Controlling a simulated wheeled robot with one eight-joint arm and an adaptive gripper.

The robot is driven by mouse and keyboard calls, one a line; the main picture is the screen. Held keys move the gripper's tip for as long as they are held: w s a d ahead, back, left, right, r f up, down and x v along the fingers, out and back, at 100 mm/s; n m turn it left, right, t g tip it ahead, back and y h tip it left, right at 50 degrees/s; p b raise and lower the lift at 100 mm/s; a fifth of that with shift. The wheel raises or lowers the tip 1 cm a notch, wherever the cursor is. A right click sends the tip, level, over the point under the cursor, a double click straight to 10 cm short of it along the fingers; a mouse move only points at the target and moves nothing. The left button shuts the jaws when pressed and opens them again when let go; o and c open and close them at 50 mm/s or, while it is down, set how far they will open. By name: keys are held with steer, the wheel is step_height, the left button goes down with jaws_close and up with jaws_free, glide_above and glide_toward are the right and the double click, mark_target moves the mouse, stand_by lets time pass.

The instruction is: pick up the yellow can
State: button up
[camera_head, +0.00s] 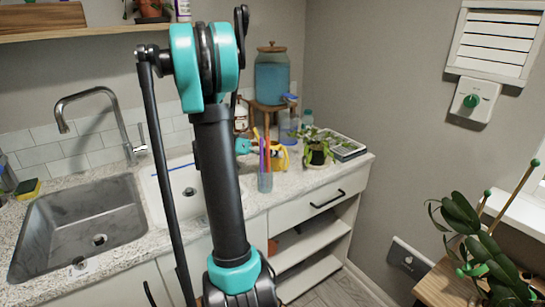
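The yellow can (282,161) stands on the counter (295,184), left of a potted plant. It is small in the picture and partly hidden behind a clear glass holding coloured sticks. My arm rises through the middle of the view and bends down behind itself. A teal and dark part near the end of my arm, which looks like my gripper (254,149), shows just left of the can and the sticks. Most of it is hidden by my arm. I cannot tell whether its fingers are open or shut, or whether they touch the can.
The glass with sticks (265,181) stands in front of the can. The potted plant (318,150) and a tray (347,147) are to its right. A drink dispenser (272,78) on a wooden stand is behind. A sink (78,228) and faucet (97,97) are left.

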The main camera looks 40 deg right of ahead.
mark_target(286, 155)
steer(key=x, duration=0.5)
steer(key=shift+s+d+r, duration=0.1)
steer(key=shift+s, duration=0.05)
jaws_close()
